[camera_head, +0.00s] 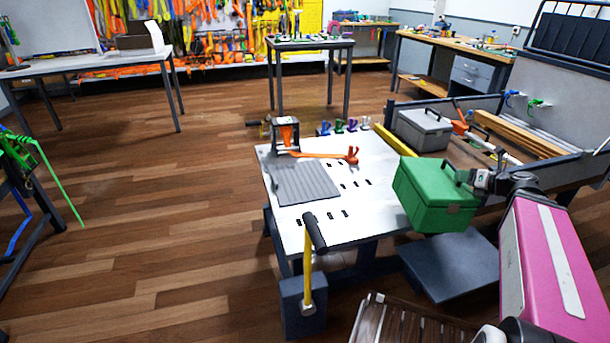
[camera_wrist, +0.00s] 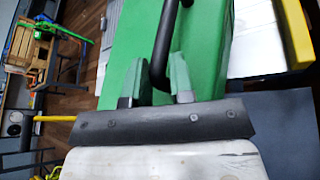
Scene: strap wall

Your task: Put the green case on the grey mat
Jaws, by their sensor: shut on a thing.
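The green case (camera_head: 428,196) hangs from my gripper (camera_head: 480,178) at the right front edge of the white table, in the head view. My gripper is shut on the case's dark handle. In the wrist view, the green case (camera_wrist: 205,50) fills the upper middle, with the black handle (camera_wrist: 163,45) between the fingers of my gripper (camera_wrist: 160,85). The grey mat (camera_head: 303,182) lies flat and bare on the left part of the white table, left of and apart from the case. The case's underside is hidden.
The white table (camera_head: 345,225) has several dark slots. An orange-handled device (camera_head: 287,135) stands behind the mat. A black-topped yellow lever (camera_head: 312,235) rises at the table's front edge. A grey case (camera_head: 422,130) sits behind the green one. A dark step (camera_head: 450,265) is below.

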